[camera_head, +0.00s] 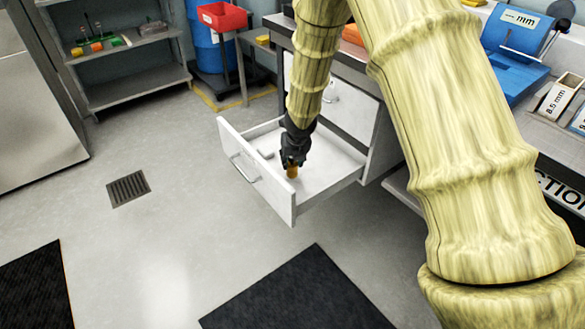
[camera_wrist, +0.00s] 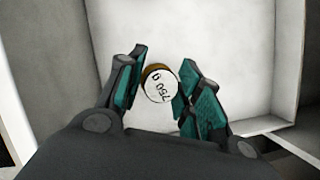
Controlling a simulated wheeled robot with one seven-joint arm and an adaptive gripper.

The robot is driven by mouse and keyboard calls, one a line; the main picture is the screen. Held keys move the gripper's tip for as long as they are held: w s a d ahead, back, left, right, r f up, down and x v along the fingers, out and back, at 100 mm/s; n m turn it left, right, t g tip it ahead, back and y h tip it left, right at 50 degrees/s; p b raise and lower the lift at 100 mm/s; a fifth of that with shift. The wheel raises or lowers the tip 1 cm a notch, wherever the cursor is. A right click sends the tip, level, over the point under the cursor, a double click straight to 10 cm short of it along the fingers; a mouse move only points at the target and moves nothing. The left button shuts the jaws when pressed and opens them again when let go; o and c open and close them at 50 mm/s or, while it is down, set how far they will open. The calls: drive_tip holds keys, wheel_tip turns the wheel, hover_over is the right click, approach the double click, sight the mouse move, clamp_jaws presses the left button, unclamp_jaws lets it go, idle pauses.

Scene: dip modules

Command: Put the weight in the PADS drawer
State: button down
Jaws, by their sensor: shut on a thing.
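In the head view the weight (camera_head: 292,171) hangs below my gripper (camera_head: 292,160), over the inside of an open white drawer (camera_head: 330,182). In the wrist view my gripper (camera_wrist: 158,90) has its teal-padded fingers on both sides of the weight, shut on it. The drawer's pale floor (camera_wrist: 210,40) lies behind the weight. Whether the weight touches the drawer floor I cannot tell. No drawer label is readable.
Another drawer front (camera_head: 335,90) is above, closed. Blue equipment (camera_head: 515,45) and labelled boxes (camera_head: 558,97) stand on the worktop at right. Dark mats (camera_head: 297,292) lie on the floor.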

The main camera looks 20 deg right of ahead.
sight(293, 162)
drive_tip(key=shift+f+b, duration=1)
drive_tip(key=shift+f, duration=0.45)
drive_tip(key=shift+f, duration=0.15)
drive_tip(key=c, duration=1)
unclamp_jaws()
drive_tip(key=shift+r, duration=0.4)
drive_tip(key=p+v, duration=0.5)
drive_tip(key=v, duration=0.6)
drive_tip(key=shift+s+r, duration=0.2)
drive_tip(key=shift+r, duration=0.05)
